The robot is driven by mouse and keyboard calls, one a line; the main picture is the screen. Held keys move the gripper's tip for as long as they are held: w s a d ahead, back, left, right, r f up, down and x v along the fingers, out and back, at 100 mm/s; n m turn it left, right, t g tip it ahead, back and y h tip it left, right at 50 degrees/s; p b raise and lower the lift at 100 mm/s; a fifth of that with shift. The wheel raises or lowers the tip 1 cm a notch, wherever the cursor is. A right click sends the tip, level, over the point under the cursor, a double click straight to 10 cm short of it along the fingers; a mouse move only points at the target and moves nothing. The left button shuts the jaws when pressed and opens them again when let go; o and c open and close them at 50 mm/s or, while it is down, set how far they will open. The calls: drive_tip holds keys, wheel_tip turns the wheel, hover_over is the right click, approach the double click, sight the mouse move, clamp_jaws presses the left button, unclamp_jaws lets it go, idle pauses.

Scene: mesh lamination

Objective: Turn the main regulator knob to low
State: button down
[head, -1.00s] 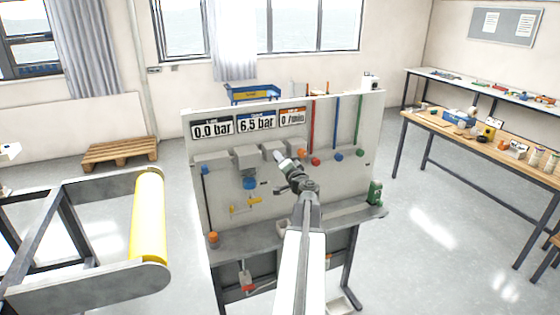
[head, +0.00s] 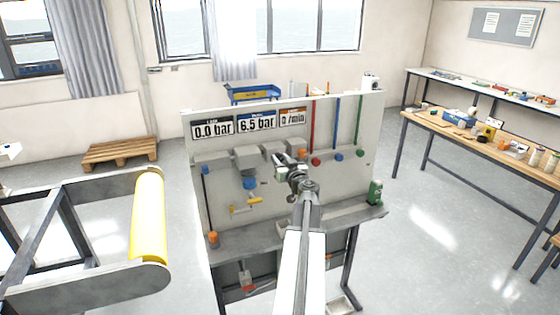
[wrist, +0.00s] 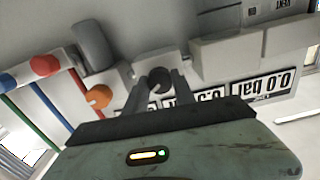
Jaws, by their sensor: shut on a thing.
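The upright grey panel (head: 345,180) stands ahead, with three displays on top; the middle display (head: 256,124) reads 6.5 bar. My gripper (head: 278,162) is in front of the panel, right of the blue knob (head: 249,183) below a grey housing. In the wrist view my gripper (wrist: 161,82) has its two fingers close around a dark round knob (wrist: 160,78) in front of a pale housing. The fingers are shut on it. Its marking is hidden, and I cannot tell its setting or whether it is the main regulator knob.
An orange knob (wrist: 98,97) is close beside the fingers. Red, blue and green rods with coloured ends stand right of my gripper. A yellow-handled valve (head: 246,205) is lower left. A yellow roller (head: 147,215) stands at left and a workbench (head: 480,145) at right.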

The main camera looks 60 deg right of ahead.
drive_tip(key=n, duration=0.5)
drive_tip(key=shift+a+n, duration=0.1)
drive_tip(key=shift+n, duration=0.2)
drive_tip(key=n, duration=0.5)
drive_tip(key=shift+f+n, duration=0.1)
drive_tip(key=shift+n, duration=0.2)
drive_tip(key=c, duration=1)
unclamp_jaws()
drive_tip(key=shift+w, duration=0.1)
drive_tip(key=shift+c, duration=0.2)
drive_tip(key=v, duration=0.7)
drive_tip(key=shift+s+a, duration=0.25)
drive_tip(key=shift+s, duration=0.05)
